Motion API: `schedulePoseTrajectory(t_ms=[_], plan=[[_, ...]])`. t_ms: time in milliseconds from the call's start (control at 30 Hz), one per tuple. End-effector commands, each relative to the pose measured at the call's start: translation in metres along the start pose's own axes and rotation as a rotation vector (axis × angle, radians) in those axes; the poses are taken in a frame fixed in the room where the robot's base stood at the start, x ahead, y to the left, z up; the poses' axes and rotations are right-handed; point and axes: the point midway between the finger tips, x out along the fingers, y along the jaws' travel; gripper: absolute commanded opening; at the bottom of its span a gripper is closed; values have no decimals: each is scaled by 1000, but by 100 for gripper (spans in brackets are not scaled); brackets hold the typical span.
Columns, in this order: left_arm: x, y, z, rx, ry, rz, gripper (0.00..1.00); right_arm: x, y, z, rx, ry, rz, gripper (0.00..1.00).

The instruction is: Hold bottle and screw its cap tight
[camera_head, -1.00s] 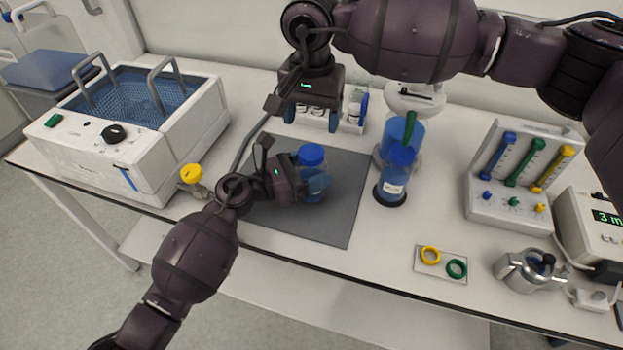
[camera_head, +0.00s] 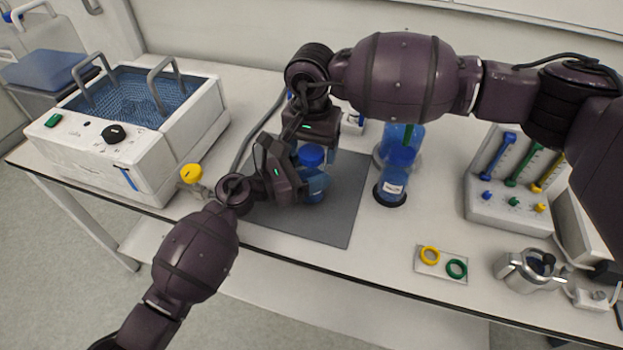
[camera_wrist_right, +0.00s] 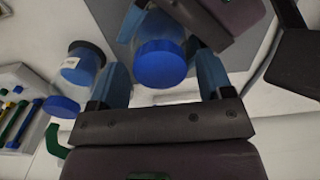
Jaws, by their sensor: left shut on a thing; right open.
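A blue bottle (camera_head: 316,188) with a blue cap (camera_head: 311,155) stands upright on the grey mat (camera_head: 340,215). My left gripper (camera_head: 308,186) is shut on the bottle's body from the left side. My right gripper (camera_head: 318,150) is open just above and behind the bottle, close to the cap. In the right wrist view the cap (camera_wrist_right: 160,63) lies between the two blue fingertips of my right gripper (camera_wrist_right: 162,75), with a gap on each side. The cap sits on the bottle; whether it is tight I cannot tell.
A second blue bottle (camera_head: 392,188) stands right of the mat, near a stirrer. A water bath (camera_head: 150,165) is at the left. A yellow-knobbed valve (camera_head: 191,174) is near the mat. Rings on a plate (camera_head: 440,264) lie at the front right, beside a metal vessel (camera_head: 525,272).

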Motion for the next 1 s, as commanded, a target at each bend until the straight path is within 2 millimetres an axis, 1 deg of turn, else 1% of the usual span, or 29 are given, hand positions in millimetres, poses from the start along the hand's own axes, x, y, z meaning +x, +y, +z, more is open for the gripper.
schedulePoseTrajectory(t_ms=[300,367,633,833,933,1000], plan=[[0,0,-1,-1,1,-1,2,2,0,0,0,0,0,73],[0,0,-1,-1,1,-1,2,2,0,0,1,0,0,66],[0,0,-1,-1,2,-1,2,2,0,0,1,0,0,24],[0,0,-1,-1,2,-1,2,2,0,0,36,-1,0,24],[0,0,-1,-1,2,-1,2,2,0,0,131,0,0,24],[0,0,-1,-2,2,-1,2,2,0,0,228,0,0,24]])
